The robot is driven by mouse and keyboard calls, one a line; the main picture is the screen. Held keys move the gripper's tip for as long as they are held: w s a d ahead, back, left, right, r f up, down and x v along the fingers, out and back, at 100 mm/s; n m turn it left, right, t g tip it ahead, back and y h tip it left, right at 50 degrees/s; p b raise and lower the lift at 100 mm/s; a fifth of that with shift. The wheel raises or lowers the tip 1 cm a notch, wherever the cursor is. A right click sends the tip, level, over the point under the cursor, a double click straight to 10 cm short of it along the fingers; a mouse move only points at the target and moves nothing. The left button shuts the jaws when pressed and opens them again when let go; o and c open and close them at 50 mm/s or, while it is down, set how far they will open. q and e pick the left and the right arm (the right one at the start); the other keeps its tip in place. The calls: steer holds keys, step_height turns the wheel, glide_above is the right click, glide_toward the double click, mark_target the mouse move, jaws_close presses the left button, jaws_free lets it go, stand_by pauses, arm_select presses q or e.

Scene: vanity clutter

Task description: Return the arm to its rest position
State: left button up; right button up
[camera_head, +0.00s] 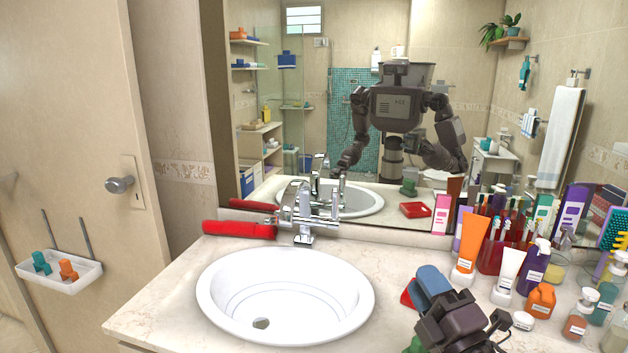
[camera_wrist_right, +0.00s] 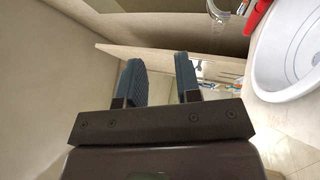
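My right gripper (camera_head: 432,282) is at the lower right in the head view, over the counter to the right of the sink, its blue finger pads showing. In the right wrist view its two dark blue fingers (camera_wrist_right: 160,75) stand apart with nothing between them. My left gripper does not show directly; a reflection of my body and both arms is in the mirror.
A white sink (camera_head: 285,298) with a chrome faucet is set in the counter (camera_head: 180,300). A red rolled item (camera_head: 240,229) lies behind it. Several tubes and bottles, including an orange tube (camera_head: 468,245), crowd the right side. A red tray (camera_head: 407,298) is partly hidden by my gripper.

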steer(key=s+d+f+m+g+h, duration=0.4)
steer(key=d+f+m+h, duration=0.35)
steer(key=f+m, duration=0.3)
steer(key=s+d+f+m+g, duration=0.1)
steer(key=s+f+m+g, duration=0.55)
steer(key=s, duration=0.45)
steer(key=s+d+f+m+g, duration=0.2)
steer(key=s+f+m+g, duration=0.45)
steer(key=s, duration=0.55)
arm_select(q)
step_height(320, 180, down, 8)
steer(key=b, duration=0.8)
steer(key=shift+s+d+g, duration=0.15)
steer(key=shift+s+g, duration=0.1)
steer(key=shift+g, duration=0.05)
arm_select(e)
steer(key=w+f+n+t, duration=0.1)
steer(key=w+f+t, duration=0.2)
steer(key=f, duration=0.7)
steer(key=w+f+n+t, duration=0.1)
steer(key=w+f+t, duration=0.3)
steer(key=f, duration=0.6)
steer(key=shift+w+a+f, duration=0.2)
steer(key=shift+a+f, duration=0.05)
steer(key=shift+a, duration=0.1)
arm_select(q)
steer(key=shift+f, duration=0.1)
arm_select(e)
steer(key=shift+n, duration=0.25)
